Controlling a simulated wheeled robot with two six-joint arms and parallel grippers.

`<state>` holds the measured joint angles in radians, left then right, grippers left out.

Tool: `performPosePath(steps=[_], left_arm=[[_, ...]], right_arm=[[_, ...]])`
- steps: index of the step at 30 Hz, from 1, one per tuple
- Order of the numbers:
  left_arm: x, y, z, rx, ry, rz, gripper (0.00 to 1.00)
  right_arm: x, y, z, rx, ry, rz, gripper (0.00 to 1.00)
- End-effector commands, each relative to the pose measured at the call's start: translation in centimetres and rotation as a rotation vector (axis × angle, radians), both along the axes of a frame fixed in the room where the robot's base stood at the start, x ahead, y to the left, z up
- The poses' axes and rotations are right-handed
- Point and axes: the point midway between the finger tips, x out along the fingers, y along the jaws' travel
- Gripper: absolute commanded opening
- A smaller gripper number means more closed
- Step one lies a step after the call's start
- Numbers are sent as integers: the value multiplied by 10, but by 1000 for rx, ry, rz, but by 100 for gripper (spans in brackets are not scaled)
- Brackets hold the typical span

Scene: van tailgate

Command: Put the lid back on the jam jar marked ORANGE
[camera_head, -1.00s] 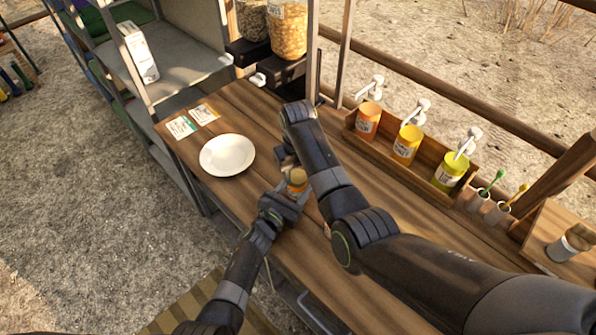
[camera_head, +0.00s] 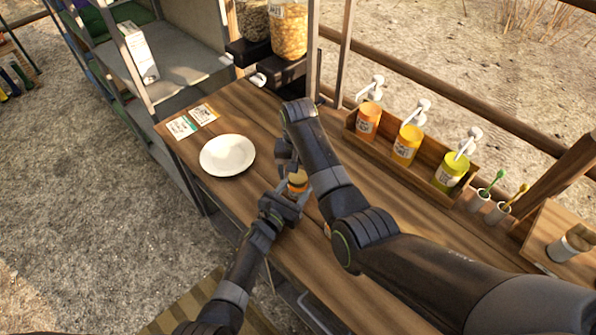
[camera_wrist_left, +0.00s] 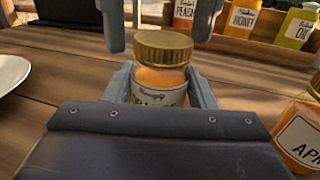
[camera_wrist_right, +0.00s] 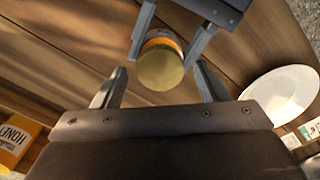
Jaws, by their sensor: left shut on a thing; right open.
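A small jar (camera_wrist_left: 158,92) with orange contents and a cream label stands in my left gripper (camera_head: 294,194), whose fingers are shut around its body. Its label text is too small and partly hidden to read. A gold lid (camera_wrist_left: 163,47) sits on the jar's mouth and looks level in the left wrist view; it also shows from above in the right wrist view (camera_wrist_right: 160,70). My right gripper (camera_head: 287,164) is open just above the jar. Its fingers appear on either side of the lid in the right wrist view, apart from it.
A second orange jar (camera_wrist_left: 297,135), its label starting "AP", stands at right in the left wrist view. A white plate (camera_head: 227,155) and two cards (camera_head: 192,122) lie to the left. A wooden rack (camera_head: 428,180) of pump bottles lines the back. Cups with toothbrushes (camera_head: 487,198) stand right.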

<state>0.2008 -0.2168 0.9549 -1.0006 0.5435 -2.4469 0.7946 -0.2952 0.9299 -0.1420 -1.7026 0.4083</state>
Motion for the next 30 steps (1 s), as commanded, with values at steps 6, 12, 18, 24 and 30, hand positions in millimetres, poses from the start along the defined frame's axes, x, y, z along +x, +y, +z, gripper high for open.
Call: performPosePath(steps=[6, 12, 18, 24, 30], left_arm=[[0, 0, 0, 1, 1, 0, 0], [0, 0, 0, 1, 1, 0, 0], [0, 0, 0, 1, 1, 0, 0], [0, 0, 0, 1, 1, 0, 0], [0, 0, 0, 1, 1, 0, 0]], right_arm=[[1, 1, 30, 2, -4, 1, 67], [0, 1, 40, 1, -1, 1, 67], [0, 1, 40, 1, -1, 1, 64], [0, 1, 43, 1, -2, 68, 64], [1, 1, 54, 1, -3, 319, 64]])
